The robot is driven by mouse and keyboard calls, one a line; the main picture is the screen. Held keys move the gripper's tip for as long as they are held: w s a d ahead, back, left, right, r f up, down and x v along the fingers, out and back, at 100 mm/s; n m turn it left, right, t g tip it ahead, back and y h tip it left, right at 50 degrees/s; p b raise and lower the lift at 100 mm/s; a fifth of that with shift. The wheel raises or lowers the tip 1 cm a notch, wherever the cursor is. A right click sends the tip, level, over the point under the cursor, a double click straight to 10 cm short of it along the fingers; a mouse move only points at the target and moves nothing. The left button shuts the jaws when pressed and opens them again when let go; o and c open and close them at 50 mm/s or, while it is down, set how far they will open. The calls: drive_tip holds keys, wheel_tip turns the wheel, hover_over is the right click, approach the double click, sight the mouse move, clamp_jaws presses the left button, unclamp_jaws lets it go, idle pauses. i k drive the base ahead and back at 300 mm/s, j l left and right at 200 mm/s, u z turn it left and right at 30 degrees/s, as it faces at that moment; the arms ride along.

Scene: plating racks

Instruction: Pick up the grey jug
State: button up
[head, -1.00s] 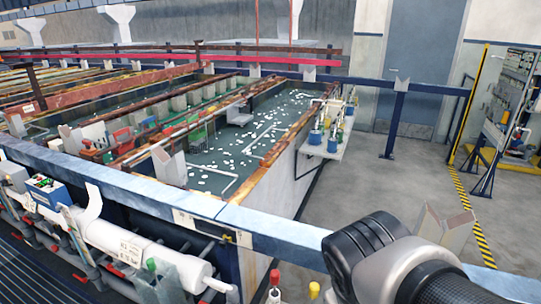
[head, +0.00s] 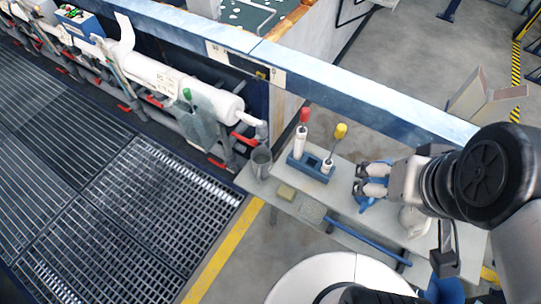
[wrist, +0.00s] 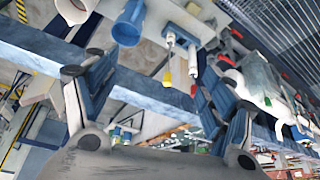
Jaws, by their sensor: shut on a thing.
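A pale grey jug (head: 414,221) stands on the bench at right in the head view, partly hidden by my arm. A pale rounded vessel, probably the same jug, is cut off at the top left of the wrist view (wrist: 74,9). My gripper (head: 361,180) is over the bench, left of the jug in the head view. Its blue-padded fingers stand well apart in the wrist view (wrist: 150,68). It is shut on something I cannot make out. A blue vessel (head: 367,201) is just below the fingers, and it also shows beyond them in the wrist view (wrist: 128,28).
A blue holder (head: 311,167) with red-topped and yellow-topped tools stands on the bench. A blue rail (head: 325,97) runs behind. Grating (head: 150,205) lies at left.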

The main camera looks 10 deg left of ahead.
sight(261, 157)
drive_tip(key=j+z, duration=1.25)
drive_tip(key=k+j+z, duration=0.2)
drive_tip(key=j+z, duration=0.2)
drive_tip(key=k+j, duration=0.2)
drive_tip(key=j, duration=0.2)
drive_tip(key=k+j, duration=0.15)
drive_tip(key=j, duration=0.3)
drive_tip(key=k+j+z, duration=0.1)
drive_tip(key=j, duration=0.3)
drive_tip(key=k+j, duration=0.3)
drive_tip(key=k+j+z, duration=0.1)
drive_tip(key=j, duration=0.45)
drive_tip(key=i, duration=0.4)
